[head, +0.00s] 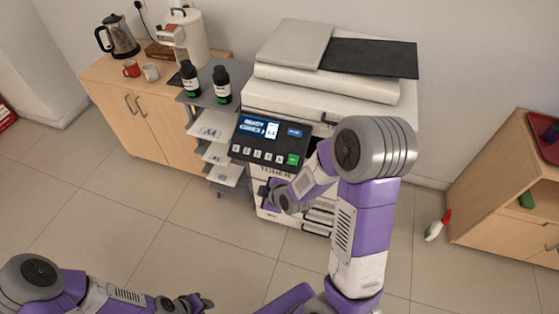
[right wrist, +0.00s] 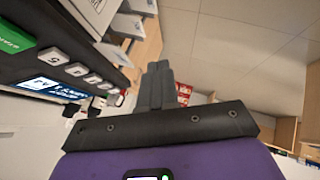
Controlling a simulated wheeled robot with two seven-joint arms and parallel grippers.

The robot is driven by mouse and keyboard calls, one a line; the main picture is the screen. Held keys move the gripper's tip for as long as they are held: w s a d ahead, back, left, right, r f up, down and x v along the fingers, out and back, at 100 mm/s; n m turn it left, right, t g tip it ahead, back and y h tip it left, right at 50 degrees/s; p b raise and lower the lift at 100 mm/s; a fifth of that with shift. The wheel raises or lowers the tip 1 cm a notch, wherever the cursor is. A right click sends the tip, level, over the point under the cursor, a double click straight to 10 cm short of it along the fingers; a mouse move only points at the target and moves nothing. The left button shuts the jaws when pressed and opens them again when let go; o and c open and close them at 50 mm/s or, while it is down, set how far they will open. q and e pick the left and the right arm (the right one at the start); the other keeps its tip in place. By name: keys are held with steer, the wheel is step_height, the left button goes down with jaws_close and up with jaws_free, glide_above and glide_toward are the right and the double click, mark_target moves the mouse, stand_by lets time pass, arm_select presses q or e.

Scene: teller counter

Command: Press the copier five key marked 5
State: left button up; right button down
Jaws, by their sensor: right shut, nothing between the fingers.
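The copier (head: 320,97) stands against the wall with a dark control panel (head: 250,138) tilted on its front. In the head view a row of pale keys runs below its screen, with a green key (head: 293,160) at the right end. In the right wrist view the key beside the green one, marked 5 (right wrist: 55,56), is largest and clear. My right gripper (head: 263,192) is just below the panel in the head view. Its fingers (right wrist: 157,86) are together and empty, apart from the keys. My left gripper (head: 200,302) is low at the bottom left, far from the copier; its jaw opening is unclear.
Two dark toner bottles (head: 221,86) stand on a grey shelf left of the panel, above paper trays (head: 212,127). A wooden cabinet (head: 150,105) holds a kettle and mugs. Another cabinet (head: 505,205) is at right, with a red-and-white bottle (head: 437,225) on the floor nearby.

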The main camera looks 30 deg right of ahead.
mark_target(279, 160)
steer(key=w+d+r+n+t, duration=0.1)
steer(key=d+r+n+t, duration=0.1)
steer(key=r, duration=0.4)
steer(key=w+d+r+n+t+h, duration=0.1)
steer(key=d+r+n+t, duration=0.1)
steer(key=r, duration=0.4)
steer(key=shift+w+d+r+n, duration=0.25)
steer(key=shift+d+n, duration=0.45)
steer(key=shift+n, duration=0.4)
steer(key=shift+f, duration=0.15)
steer(key=shift+w+d+f+b, duration=0.5)
steer(key=shift+d+f+b, duration=0.1)
steer(key=shift+f+b, duration=0.7)
steer(key=shift+w+d+f+b, duration=0.6)
steer(key=shift+f+b, duration=0.55)
steer(key=shift+b, duration=0.15)
steer(key=shift+w+d+f+b, duration=0.45)
steer(key=shift+d+f+b, duration=0.15)
steer(key=shift+f+b, duration=0.7)
steer(key=shift+w+d+f+b, duration=0.2)
steer(key=shift+f+b, duration=0.1)
steer(key=shift+b, duration=0.25)
